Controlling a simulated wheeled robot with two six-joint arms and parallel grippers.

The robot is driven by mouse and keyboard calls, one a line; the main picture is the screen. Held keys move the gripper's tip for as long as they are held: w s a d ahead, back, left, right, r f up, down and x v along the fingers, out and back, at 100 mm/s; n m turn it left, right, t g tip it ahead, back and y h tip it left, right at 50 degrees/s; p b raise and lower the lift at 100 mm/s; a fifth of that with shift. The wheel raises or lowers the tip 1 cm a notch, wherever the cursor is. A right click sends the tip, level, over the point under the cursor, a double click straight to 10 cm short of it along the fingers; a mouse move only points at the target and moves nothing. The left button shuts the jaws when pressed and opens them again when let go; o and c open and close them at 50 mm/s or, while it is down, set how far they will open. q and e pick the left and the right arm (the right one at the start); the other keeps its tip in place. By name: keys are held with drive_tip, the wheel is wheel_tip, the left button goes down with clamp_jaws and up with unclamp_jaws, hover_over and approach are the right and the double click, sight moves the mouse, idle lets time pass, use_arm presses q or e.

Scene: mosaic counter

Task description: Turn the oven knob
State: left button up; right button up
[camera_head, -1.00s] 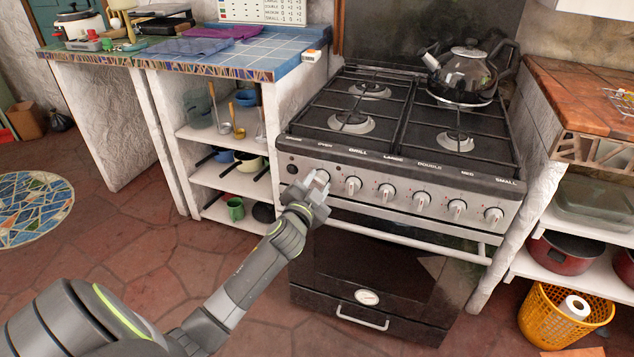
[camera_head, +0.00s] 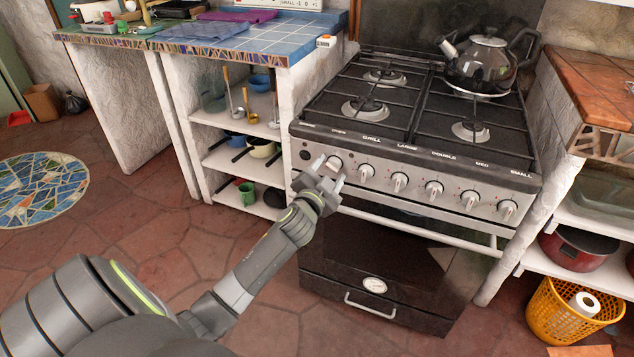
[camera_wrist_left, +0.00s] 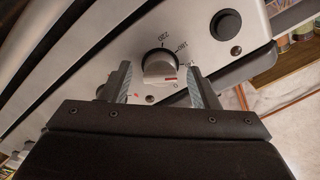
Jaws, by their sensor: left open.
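The oven knob (camera_head: 334,163) is the leftmost silver knob on the stove's front panel. In the left wrist view the oven knob (camera_wrist_left: 158,68) is round, with numbers printed around it and a small red mark at its lower edge. My left gripper (camera_head: 328,171) is at this knob, at the panel's left end. In the wrist view the left gripper (camera_wrist_left: 162,84) is open, with one finger on each side of the knob and visible gaps between. Whether the fingertips reach past the knob's face is hard to tell. My right gripper is not in view.
More knobs (camera_head: 433,188) run to the right along the panel. A black button (camera_wrist_left: 226,25) sits beside the oven knob. The oven handle bar (camera_head: 430,234) crosses below the panel. A kettle (camera_head: 482,68) stands on the back right burner. Open shelves (camera_head: 235,157) stand left of the stove.

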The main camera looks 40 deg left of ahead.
use_arm(q)
drive_tip(key=v, duration=1.7)
drive_tip(key=shift+p, duration=0.3)
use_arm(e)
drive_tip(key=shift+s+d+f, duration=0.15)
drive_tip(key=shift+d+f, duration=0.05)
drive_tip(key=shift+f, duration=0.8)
use_arm(q)
drive_tip(key=shift+w+d, duration=0.1)
